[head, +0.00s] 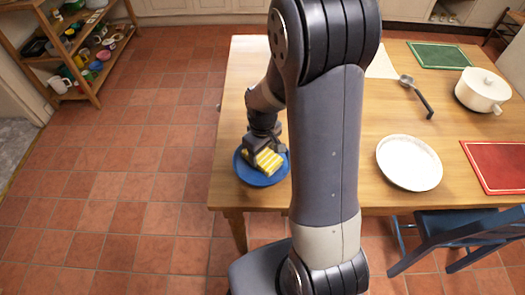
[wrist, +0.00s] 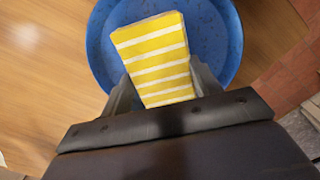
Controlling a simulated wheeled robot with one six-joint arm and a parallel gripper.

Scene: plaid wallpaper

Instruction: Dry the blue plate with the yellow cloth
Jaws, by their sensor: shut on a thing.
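The blue plate (head: 247,174) lies near the left front corner of the wooden table. In the wrist view the plate (wrist: 105,45) shows darker specks on its surface. The yellow cloth (head: 267,160), with white stripes, is folded into a block over the plate. My gripper (head: 259,147) is above the plate and shut on the cloth. In the wrist view the cloth (wrist: 152,50) sits between the two fingers of my gripper (wrist: 160,88) and covers the middle of the plate. I cannot tell whether the cloth touches the plate.
A white plate (head: 409,163) lies right of my arm on the table (head: 345,190). A blue chair (head: 455,230) stands at the front edge.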

